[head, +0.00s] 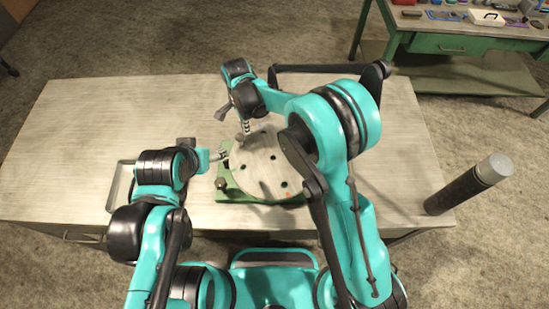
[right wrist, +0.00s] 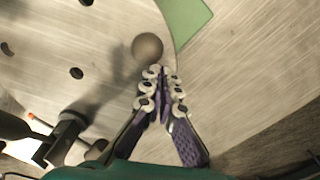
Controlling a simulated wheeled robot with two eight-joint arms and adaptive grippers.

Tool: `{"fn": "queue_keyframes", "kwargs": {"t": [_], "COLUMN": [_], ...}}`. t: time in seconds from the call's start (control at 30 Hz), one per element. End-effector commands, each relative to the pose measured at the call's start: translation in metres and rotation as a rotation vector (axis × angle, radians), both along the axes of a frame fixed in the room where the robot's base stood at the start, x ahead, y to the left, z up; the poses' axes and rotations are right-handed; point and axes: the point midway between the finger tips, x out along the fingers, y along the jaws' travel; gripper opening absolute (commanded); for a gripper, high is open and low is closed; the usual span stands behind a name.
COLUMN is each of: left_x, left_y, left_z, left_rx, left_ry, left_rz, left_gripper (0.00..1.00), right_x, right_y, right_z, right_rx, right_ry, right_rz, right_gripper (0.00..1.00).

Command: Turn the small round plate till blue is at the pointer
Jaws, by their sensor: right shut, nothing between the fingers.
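The round plate (head: 258,172) is a pale disc with several dark holes, on a green base (head: 232,190) on the workbench. A small red mark (head: 288,194) shows near its front edge. The blue mark and the pointer cannot be told for sure. A brown round knob (right wrist: 147,47) stands near the plate's rim in the right wrist view. My right gripper (right wrist: 162,72) is shut and empty, its tips just beside the knob; I cannot tell whether they touch. In the head view it (head: 246,128) is over the plate's back-left rim. My left gripper (head: 222,157) is at the plate's left edge, its fingers unclear.
The workbench (head: 80,130) is clear on the left. A green bench (head: 455,45) with tools is at the back right. My right arm hides part of the plate's right side.

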Motion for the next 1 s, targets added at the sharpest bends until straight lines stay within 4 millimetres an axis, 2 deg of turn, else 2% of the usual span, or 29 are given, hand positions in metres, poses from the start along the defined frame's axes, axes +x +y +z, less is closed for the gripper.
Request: {"fn": "queue_keyframes", "kwargs": {"t": [0.27, 0.73, 1.0], "left_x": [0.000, 0.000, 0.000], "left_y": [0.000, 0.000, 0.000], "left_z": [-0.003, -0.003, -0.006], "left_rx": [0.000, 0.000, 0.000], "left_ry": [0.000, 0.000, 0.000], "left_rz": [0.000, 0.000, 0.000], "left_gripper": [0.68, 0.68, 0.68], "right_x": [-0.010, -0.013, -0.023], "right_y": [0.009, 0.010, 0.017], "right_z": [0.000, 0.000, 0.000], "right_rx": [0.000, 0.000, 0.000], "right_ry": [0.000, 0.000, 0.000], "right_rz": [0.002, 0.001, 0.002], "right_gripper": [0.00, 0.00, 0.00]}}
